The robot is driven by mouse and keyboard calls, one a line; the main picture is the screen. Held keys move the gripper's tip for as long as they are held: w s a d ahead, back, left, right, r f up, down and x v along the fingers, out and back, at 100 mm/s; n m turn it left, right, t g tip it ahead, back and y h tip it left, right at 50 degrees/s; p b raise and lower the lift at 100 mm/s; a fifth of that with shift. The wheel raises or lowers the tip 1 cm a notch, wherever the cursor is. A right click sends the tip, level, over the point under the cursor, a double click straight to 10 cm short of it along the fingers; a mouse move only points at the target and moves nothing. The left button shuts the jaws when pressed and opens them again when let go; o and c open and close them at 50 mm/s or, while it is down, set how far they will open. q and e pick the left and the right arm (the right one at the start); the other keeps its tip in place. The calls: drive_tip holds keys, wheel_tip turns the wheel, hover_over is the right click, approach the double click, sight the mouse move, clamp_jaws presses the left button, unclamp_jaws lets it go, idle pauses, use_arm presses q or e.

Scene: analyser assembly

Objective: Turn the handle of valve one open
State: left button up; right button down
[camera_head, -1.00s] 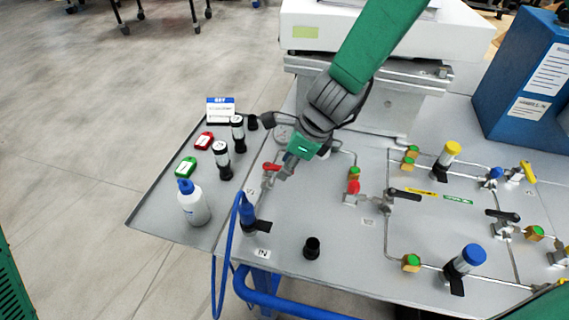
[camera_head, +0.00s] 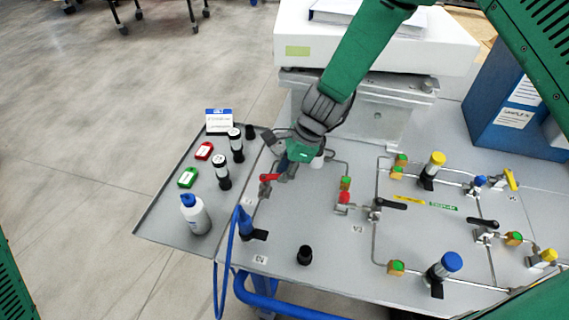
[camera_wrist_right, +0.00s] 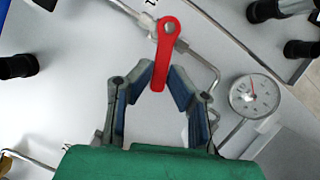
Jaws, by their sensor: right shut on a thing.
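A valve with a red lever handle (camera_head: 269,178) stands near the left edge of the grey panel. My right gripper (camera_head: 283,174) reaches down to it from above and behind. In the right wrist view the red handle (camera_wrist_right: 166,45) points down between the two fingers of my right gripper (camera_wrist_right: 166,82), its free end between the pads. The gripper is shut on the handle, though the wrist picture shows little of the contact. The valve body is partly hidden under the handle. My left gripper is not in view.
A round gauge (camera_wrist_right: 254,96) stands beside the gripper. A blue hose fitting (camera_head: 246,224) and a black cap (camera_head: 305,255) are in front. Bottles and vials stand on the left tray (camera_head: 158,228). Black-handled valves (camera_head: 388,203) are to the right.

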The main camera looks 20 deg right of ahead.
drive_tip(key=n, duration=0.1)
drive_tip(key=w+n+g+p, duration=0.1)
drive_tip(key=n, duration=0.1)
drive_tip(key=shift+w+r, duration=0.15)
drive_tip(key=shift+w, duration=0.15)
drive_tip(key=n, duration=0.1)
drive_tip(key=w+n+g, duration=0.1)
drive_tip(key=shift+a+n, duration=0.15)
drive_tip(key=shift+n, duration=0.15)
drive_tip(key=n, duration=0.1)
drive_tip(key=w+n+g, duration=0.1)
drive_tip(key=n, duration=0.1)
drive_tip(key=n+b, duration=0.1)
drive_tip(key=shift+w+a+f+g+h, duration=0.2)
drive_tip(key=shift+w+a+g+h, duration=0.1)
drive_tip(key=shift+a+g, duration=0.1)
use_arm(q)
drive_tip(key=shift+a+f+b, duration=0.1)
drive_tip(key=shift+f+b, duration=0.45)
drive_tip(key=shift+b, duration=0.35)
use_arm(e)
drive_tip(key=shift+w+a+n+g+h, duration=0.2)
drive_tip(key=shift+w+a+n+h, duration=0.1)
drive_tip(key=shift+n, duration=0.75)
drive_tip(key=shift+w+a+n+g+h, duration=0.2)
drive_tip(key=shift+a+n+h, duration=0.1)
drive_tip(key=shift+n, duration=0.75)
drive_tip(key=shift+r, duration=0.1)
